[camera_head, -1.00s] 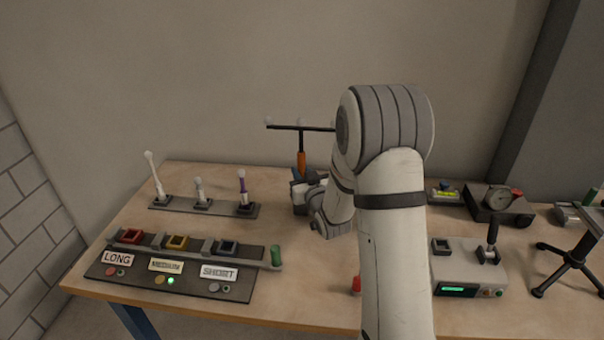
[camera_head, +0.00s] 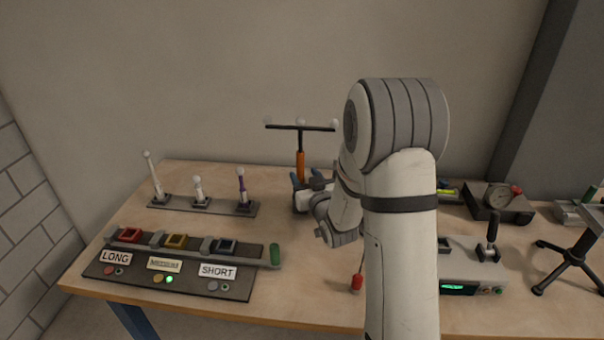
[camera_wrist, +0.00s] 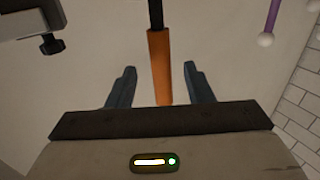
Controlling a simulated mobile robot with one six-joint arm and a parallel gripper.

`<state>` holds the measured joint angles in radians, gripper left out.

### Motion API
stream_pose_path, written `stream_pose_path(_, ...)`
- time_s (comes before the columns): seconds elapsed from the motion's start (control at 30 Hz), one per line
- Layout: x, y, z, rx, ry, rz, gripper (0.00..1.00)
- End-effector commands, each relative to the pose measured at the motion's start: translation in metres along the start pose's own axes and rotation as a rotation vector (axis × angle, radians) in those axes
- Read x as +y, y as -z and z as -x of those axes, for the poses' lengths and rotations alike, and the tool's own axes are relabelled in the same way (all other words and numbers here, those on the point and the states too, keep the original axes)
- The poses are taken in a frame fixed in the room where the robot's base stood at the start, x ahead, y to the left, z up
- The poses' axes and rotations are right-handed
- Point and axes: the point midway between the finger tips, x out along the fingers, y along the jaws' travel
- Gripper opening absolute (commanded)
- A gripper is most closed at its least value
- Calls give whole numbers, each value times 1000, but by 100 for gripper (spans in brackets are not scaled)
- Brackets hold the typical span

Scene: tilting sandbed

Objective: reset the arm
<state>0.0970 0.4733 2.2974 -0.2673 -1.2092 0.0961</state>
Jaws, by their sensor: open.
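My gripper (camera_wrist: 160,82) is open in the wrist view, its two blue-grey fingers apart. The orange handle (camera_wrist: 161,65) of a T-shaped tool shows between the fingers, with a gap on each side. In the head view, my gripper (camera_head: 306,180) is low over the back of the table, by the lower end of the orange handle (camera_head: 300,165). The tool stands upright, with a black crossbar and pale balls on it. My arm hides the table's middle right and part of the gripper.
A rack (camera_head: 220,207) with several upright pins stands left of the gripper. A labelled panel (camera_head: 235,288) with coloured sockets lies at front left. A red-handled tool (camera_head: 357,282) is beside my arm. A grey lever box (camera_head: 470,270), a gauge box (camera_head: 500,203) and a tripod (camera_head: 570,255) stand at right.

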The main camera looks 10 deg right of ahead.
Motion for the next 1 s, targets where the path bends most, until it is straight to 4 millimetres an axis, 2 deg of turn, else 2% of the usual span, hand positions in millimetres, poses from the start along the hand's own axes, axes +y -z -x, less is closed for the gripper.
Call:
stream_pose_path(0.03, 1, -2, 10, -1, -1, 0, 47)
stream_pose_path(0.2, 0, -1, 34, 0, 0, 1, 47)
stream_pose_path(0.37, 0, 3, 45, -19, -6, 5, 47)
stream_pose_path(0.53, 1, 14, 54, -162, -43, 25, 47)
stream_pose_path(0.67, 2, 23, 72, -334, -85, 34, 47)
stream_pose_path(0.87, -2, 35, 121, -602, -139, 25, 47)
stream_pose_path(1.0, -10, 44, 167, -791, -161, 2, 47)
